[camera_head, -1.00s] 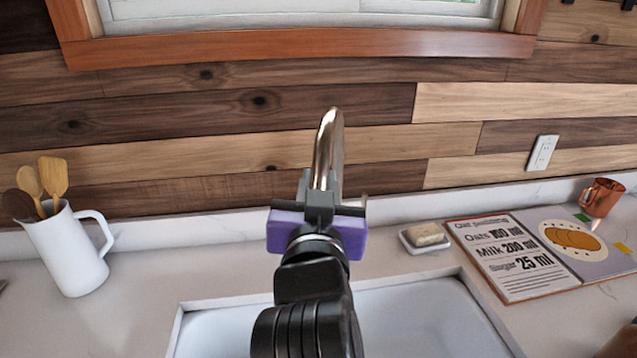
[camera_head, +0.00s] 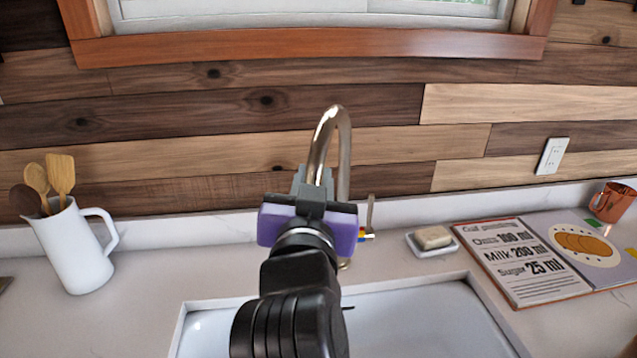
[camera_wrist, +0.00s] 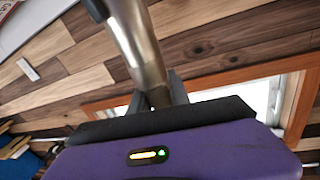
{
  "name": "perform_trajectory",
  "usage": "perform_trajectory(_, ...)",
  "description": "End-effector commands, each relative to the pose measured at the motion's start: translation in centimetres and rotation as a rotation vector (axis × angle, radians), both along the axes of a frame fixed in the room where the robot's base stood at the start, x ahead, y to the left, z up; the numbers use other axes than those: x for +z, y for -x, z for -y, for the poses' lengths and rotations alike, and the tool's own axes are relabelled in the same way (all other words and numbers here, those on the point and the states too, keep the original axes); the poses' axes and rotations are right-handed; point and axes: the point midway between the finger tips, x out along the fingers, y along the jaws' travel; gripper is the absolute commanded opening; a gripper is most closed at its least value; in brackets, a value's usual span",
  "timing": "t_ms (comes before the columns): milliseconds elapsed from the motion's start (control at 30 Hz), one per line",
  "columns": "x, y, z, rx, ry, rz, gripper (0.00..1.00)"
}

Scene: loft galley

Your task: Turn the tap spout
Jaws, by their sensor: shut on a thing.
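The tap spout (camera_head: 328,128) is a shiny metal gooseneck rising behind the sink, its arch now seen partly from the side. My gripper (camera_head: 312,184), with a purple body and grey fingers, is shut on the lower front part of the spout. In the wrist view the spout (camera_wrist: 138,48) runs down between the fingers (camera_wrist: 160,95). A tap lever (camera_head: 370,212) with a small red, yellow and blue mark stands to the right of my gripper. The tap's base is mostly hidden behind my gripper and arm.
The white sink (camera_head: 420,320) lies below my arm. A white jug (camera_head: 72,250) with wooden utensils stands left. A soap dish (camera_head: 432,249), an open recipe book (camera_head: 525,265) and a copper mug (camera_head: 612,203) are right. The plank wall (camera_head: 230,130) and window sill (camera_head: 300,48) are behind.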

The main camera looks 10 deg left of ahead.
Motion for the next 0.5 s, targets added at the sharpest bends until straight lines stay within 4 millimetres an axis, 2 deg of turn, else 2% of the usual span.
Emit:
perform_trajectory(33,-0.04,0.05,-0.16,0.003,0.002,-0.001,0.24)
perform_trajectory(133,-0.03,0.04,-0.13,0.003,0.002,-0.001,0.44)
perform_trajectory(500,-0.08,0.32,-0.03,0.001,0.002,-0.001,0.44)
